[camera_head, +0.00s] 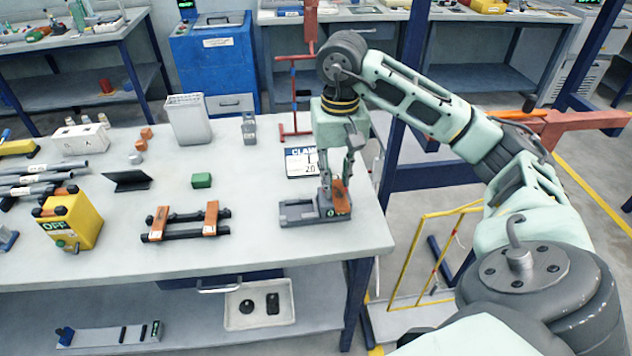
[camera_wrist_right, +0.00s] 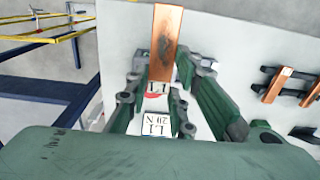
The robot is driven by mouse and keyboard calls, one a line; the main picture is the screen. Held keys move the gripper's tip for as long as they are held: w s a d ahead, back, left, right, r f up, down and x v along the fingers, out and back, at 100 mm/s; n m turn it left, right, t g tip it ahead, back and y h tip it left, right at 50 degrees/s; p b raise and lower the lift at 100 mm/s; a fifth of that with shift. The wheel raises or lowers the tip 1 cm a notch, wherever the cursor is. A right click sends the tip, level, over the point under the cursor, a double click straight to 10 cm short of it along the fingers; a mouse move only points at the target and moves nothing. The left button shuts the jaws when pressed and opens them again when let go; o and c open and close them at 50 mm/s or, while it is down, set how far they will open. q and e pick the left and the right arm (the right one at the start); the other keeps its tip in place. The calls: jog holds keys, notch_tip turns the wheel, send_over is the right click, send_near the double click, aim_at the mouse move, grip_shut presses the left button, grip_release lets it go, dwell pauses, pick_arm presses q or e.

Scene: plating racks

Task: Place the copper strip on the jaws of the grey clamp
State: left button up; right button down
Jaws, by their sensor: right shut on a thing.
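In the head view my right gripper (camera_head: 337,182) points down over the right front of the table, shut on a copper strip (camera_head: 342,198). The grey clamp (camera_head: 297,212) lies on the table directly below it, near the right edge. The strip overlaps the clamp's right end in this view; I cannot tell whether they touch. In the right wrist view the copper strip (camera_wrist_right: 167,38) extends away from between the fingertips (camera_wrist_right: 162,78), with a white label near the fingers. The clamp is not clear there. My left gripper is not in view.
Two more copper strips (camera_head: 211,218) lie across dark bars (camera_head: 186,217) left of the clamp. A green block (camera_head: 202,180), a black stand (camera_head: 127,180) and a yellow box (camera_head: 78,220) are further left. Table surface between them is bare.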

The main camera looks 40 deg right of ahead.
jog(key=shift+w+d, duration=0.1)
jog(key=shift+w, duration=0.1)
jog(key=p, duration=0.4)
send_over(292, 202)
notch_tip(292, 202, down, 6)
jog(key=shift+f, duration=0.4)
notch_tip(292, 202, down, 3)
jog(key=shift+f+p, duration=0.15)
jog(key=shift+p, duration=0.7)
jog(key=shift+f, duration=0.25)
jog(key=shift+f, duration=0.15)
